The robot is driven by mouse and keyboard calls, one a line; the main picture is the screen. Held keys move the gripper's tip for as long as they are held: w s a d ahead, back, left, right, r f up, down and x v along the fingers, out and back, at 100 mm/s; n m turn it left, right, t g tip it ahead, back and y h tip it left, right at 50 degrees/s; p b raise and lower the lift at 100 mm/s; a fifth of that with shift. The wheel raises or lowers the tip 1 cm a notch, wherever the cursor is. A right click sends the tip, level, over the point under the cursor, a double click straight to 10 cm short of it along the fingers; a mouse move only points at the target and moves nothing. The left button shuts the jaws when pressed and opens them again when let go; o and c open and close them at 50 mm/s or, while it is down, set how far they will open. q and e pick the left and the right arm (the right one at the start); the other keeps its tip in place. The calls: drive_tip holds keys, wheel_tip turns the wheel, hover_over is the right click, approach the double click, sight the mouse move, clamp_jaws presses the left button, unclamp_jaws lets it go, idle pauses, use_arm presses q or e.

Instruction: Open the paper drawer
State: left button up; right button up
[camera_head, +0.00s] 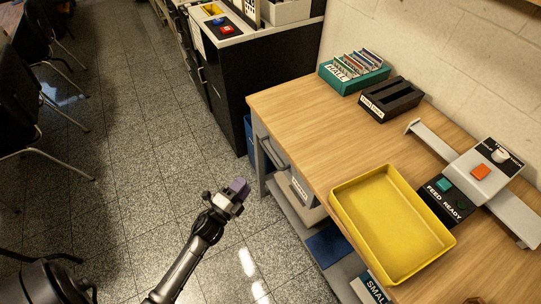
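A pale grey drawer-like unit (308,207) with a small label sits under the left edge of the wooden table. A grey bar (272,154), possibly a handle, shows under the same edge further back. I cannot tell from this view which of these belongs to the paper drawer or how far it is open. My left gripper (238,187) is over the floor to the left of the table, apart from the unit. Its purple-grey fingertips look close together, but the gap is not clear. My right gripper is not in view.
The wooden table (290,118) holds a yellow tray (392,222), a teal file box (354,72), a black slotted box (391,99) and a feeder device (480,172). A black cabinet (262,65) stands behind. Chairs (20,110) are at left. The floor between is clear.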

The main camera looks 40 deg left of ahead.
sight(270, 154)
use_arm(q)
drive_tip(key=shift+m+h, duration=0.4)
drive_tip(key=shift+m, duration=0.3)
drive_tip(key=w+r, duration=0.1)
drive_tip(key=w, duration=0.3)
drive_tip(key=w+r+p, duration=0.1)
drive_tip(key=w, duration=0.4)
drive_tip(key=w+r+p, duration=0.1)
drive_tip(key=w, duration=0.3)
drive_tip(key=shift+w+d, duration=0.1)
drive_tip(key=shift+w, duration=0.2)
drive_tip(key=shift+c, duration=0.5)
clamp_jaws()
